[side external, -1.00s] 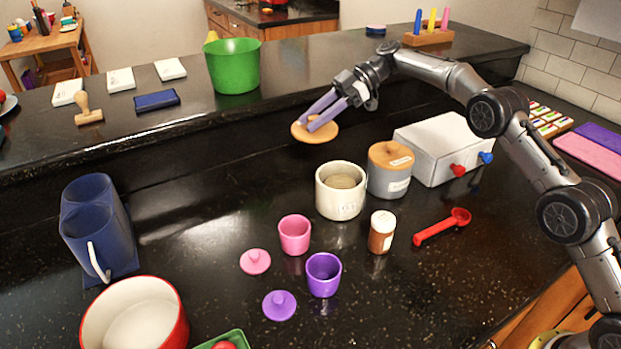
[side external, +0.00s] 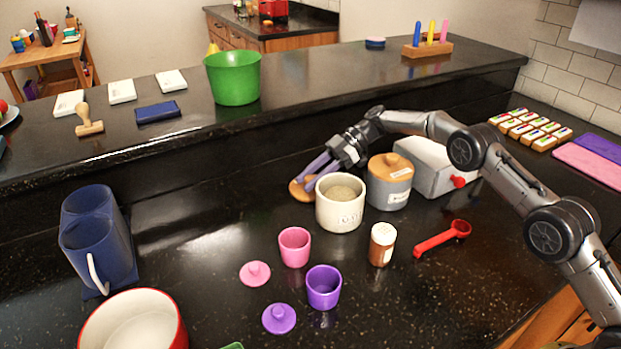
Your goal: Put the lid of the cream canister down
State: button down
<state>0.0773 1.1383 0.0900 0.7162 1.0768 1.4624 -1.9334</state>
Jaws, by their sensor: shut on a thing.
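The cream canister (side external: 340,215) stands upright and uncovered on the black counter, with pale grainy contents showing inside. Its round wooden lid (side external: 298,190) is just behind and left of it, at about counter level. I cannot tell whether the lid touches the counter. My gripper (side external: 312,178) is shut on the lid, reaching down from the upper right behind the canister. The canister's rim hides part of the lid.
A grey canister (side external: 389,192) with a wooden lid stands close at the canister's right, with a white box (side external: 432,165) behind it. A pink cup (side external: 294,247), purple cup (side external: 324,287) and brown jar (side external: 382,244) stand in front. Counter left of the lid is clear.

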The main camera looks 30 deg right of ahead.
jog(key=shift+f, duration=0.1)
jog(key=c, duration=0.5)
grip_release()
jog(key=shift+f, duration=0.1)
jog(key=shift+c, duration=0.2)
